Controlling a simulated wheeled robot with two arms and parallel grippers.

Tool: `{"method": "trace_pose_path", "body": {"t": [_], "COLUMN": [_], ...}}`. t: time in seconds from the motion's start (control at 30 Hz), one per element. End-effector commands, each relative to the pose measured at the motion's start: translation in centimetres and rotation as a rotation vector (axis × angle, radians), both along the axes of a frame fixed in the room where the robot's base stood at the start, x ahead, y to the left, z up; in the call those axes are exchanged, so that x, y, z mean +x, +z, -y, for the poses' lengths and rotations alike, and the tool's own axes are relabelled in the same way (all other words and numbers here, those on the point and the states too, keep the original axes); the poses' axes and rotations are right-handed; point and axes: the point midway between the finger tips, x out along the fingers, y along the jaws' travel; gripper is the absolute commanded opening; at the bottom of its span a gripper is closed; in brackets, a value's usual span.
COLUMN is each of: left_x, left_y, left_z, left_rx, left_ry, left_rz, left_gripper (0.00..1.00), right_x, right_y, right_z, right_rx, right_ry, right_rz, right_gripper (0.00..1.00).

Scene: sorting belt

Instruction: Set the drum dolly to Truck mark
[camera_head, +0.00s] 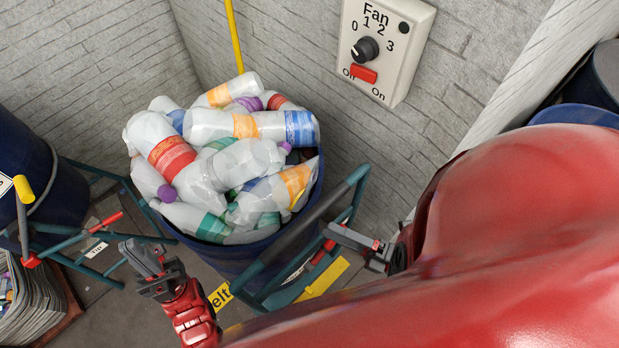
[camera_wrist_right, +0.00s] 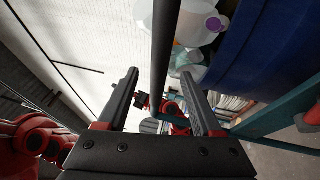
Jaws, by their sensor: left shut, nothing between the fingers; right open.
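The drum dolly (camera_head: 340,205) has a teal frame and a long dark handle bar. It carries a blue drum (camera_head: 225,262) heaped with plastic bottles (camera_head: 230,150). My right gripper (camera_head: 345,238) is open beside the handle bar. In the right wrist view the bar (camera_wrist_right: 163,60) runs between the open fingers (camera_wrist_right: 165,95); contact cannot be told. My left gripper (camera_head: 143,262) is shut and empty, left of the drum. A yellow floor label (camera_head: 222,296) reading "elt" is partly hidden by the dolly. No Truck mark is readable.
A second teal frame (camera_head: 85,255) with a red grip and a blue drum (camera_head: 50,170) stand at the left. A Fan switch panel (camera_head: 385,45) is on the brick wall behind. My red arm covers the lower right.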

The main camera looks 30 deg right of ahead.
Motion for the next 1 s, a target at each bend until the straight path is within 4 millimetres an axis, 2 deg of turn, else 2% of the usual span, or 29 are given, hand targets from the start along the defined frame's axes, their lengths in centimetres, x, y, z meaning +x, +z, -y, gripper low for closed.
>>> {"method": "trace_pose_path", "body": {"t": [0.03,0.2,0.4,1.0], "left_x": [0.0,0.0,0.0,0.0], "left_y": [-0.5,-1.1,-1.2,-1.2], "left_z": [0.0,0.0,0.0,0.0], "left_rx": [0.000,0.000,0.000,0.000], "left_ry": [0.000,0.000,0.000,0.000], "left_rz": [0.000,0.000,0.000,0.000], "left_gripper": [0.00,0.00,0.00,0.00], "right_x": [-0.9,-3.6,-5.1,-5.4], "right_y": [-0.7,-1.1,-1.3,-1.3], "right_z": [1.0,3.3,4.5,4.6], "right_rx": [-0.003,-0.002,-0.001,0.001], "right_ry": [-0.007,-0.004,-0.001,0.000], "right_rz": [-0.005,-0.002,0.001,0.001], "right_gripper": [0.67,0.67,0.67,0.67]}}
